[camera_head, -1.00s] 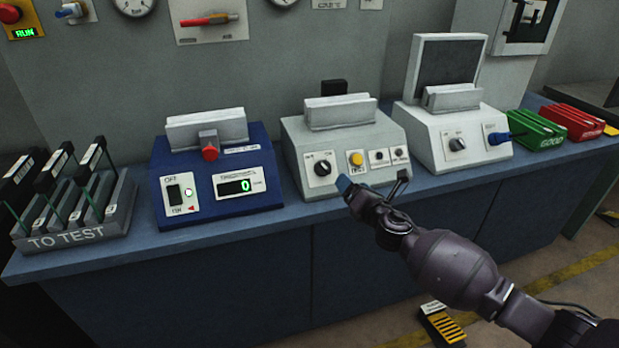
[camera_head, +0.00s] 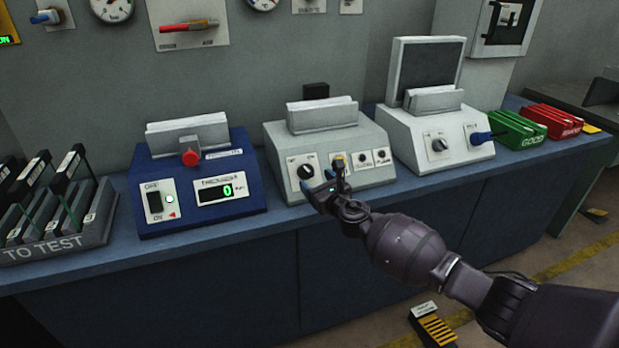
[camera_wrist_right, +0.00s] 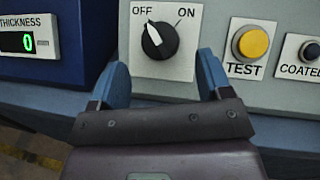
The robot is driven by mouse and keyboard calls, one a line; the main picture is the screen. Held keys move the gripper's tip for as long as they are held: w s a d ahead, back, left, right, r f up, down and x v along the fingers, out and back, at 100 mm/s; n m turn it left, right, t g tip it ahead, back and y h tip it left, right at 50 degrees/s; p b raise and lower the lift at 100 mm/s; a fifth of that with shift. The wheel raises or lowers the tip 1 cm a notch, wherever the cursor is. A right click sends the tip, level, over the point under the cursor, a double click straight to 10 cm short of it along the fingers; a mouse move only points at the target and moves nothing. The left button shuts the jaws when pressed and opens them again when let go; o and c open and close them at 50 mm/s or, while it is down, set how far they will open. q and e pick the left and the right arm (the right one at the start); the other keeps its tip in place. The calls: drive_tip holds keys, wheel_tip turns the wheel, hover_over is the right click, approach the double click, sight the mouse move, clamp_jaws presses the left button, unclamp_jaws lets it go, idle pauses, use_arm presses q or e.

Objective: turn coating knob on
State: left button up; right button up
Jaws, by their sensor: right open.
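The coating knob (camera_head: 305,171) is a round black dial on a pale panel of the middle grey machine (camera_head: 370,140). In the right wrist view the knob (camera_wrist_right: 157,40) has its white mark tilted up and left, toward OFF. ON is printed to its upper right. My right gripper (camera_head: 323,183) is just in front of and below the knob. In the wrist view the right gripper (camera_wrist_right: 162,66) has its blue fingers apart, one low on each side of the knob, with nothing between them. They do not appear to touch it. My left gripper is out of view.
A yellow TEST button (camera_wrist_right: 252,44) and a black COATED button (camera_wrist_right: 311,51) sit right of the knob. The blue thickness machine (camera_head: 220,165) stands left, the white machine (camera_head: 400,135) right. The TO TEST rack (camera_head: 55,245) is at far left.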

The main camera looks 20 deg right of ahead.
sight(310, 175)
drive_tip(key=x, duration=0.3)
drive_tip(key=shift+w+f+b, duration=0.15)
drive_tip(key=shift+b, duration=0.25)
drive_tip(key=shift+w+a, duration=0.1)
drive_tip(key=shift+w, duration=0.3)
drive_tip(key=c, duration=0.9)
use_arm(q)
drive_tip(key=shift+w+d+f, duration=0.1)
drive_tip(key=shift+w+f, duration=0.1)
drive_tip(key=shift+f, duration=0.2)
